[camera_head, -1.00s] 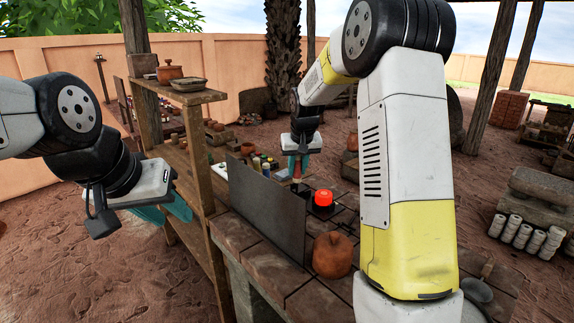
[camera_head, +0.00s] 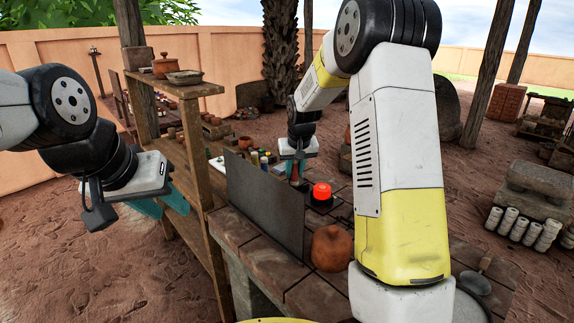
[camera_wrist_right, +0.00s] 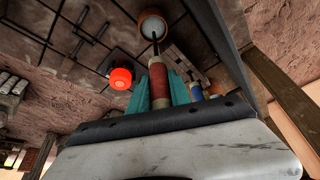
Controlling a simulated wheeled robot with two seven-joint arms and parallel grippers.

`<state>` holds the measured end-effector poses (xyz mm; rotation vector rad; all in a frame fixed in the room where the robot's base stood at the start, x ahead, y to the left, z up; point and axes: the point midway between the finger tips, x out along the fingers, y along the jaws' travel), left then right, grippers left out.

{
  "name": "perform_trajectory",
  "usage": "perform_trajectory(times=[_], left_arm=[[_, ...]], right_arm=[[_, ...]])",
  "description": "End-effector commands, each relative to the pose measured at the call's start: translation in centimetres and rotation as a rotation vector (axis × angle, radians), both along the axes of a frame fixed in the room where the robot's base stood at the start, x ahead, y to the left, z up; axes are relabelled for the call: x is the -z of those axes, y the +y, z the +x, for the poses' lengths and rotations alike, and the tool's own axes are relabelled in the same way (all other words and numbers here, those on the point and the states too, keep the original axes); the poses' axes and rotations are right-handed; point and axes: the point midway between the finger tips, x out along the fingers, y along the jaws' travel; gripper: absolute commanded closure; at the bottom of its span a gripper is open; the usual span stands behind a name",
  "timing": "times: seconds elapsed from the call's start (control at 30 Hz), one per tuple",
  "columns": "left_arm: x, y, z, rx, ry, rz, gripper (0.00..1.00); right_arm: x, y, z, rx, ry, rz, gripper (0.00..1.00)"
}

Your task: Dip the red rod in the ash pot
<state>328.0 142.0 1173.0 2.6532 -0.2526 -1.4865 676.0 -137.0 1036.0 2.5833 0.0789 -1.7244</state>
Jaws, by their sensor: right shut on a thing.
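My right gripper (camera_head: 296,170) is low over the brick-topped bench, behind the dark upright panel. In the right wrist view its teal fingers (camera_wrist_right: 160,92) are shut on the red rod (camera_wrist_right: 159,82). The rod has a paler end section and a thin dark tip. That tip overlaps the mouth of a small terracotta pot (camera_wrist_right: 153,17), apparently the ash pot, with a pale inside. I cannot tell whether the tip is inside or above it. I cannot pick this pot out in the head view. My left gripper (camera_head: 160,206) is open and empty, left of the wooden shelf.
A glowing red-orange object (camera_head: 322,191) stands beside the right gripper. The dark panel (camera_head: 264,205) rises along the bench. A round terracotta pot (camera_head: 331,248) sits nearer. Blue-banded tools (camera_wrist_right: 196,92) stand near the rod. The wooden shelf (camera_head: 190,91) is left.

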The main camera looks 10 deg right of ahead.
Motion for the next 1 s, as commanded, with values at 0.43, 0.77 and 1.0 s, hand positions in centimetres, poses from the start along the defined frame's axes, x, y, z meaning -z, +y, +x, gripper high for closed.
perform_trajectory(times=[0.43,0.77,1.0], left_arm=[[0.0,0.0,0.0,0.0,0.0,0.0,0.64],[0.0,0.0,0.0,0.0,0.0,0.0,0.64],[0.0,0.0,0.0,0.0,0.0,0.0,0.64]], right_arm=[[2.5,0.0,0.0,0.001,0.001,0.0,1.0],[4.5,0.0,0.0,0.001,0.002,-0.001,1.0],[5.7,0.0,0.0,0.001,0.001,0.0,1.0]])
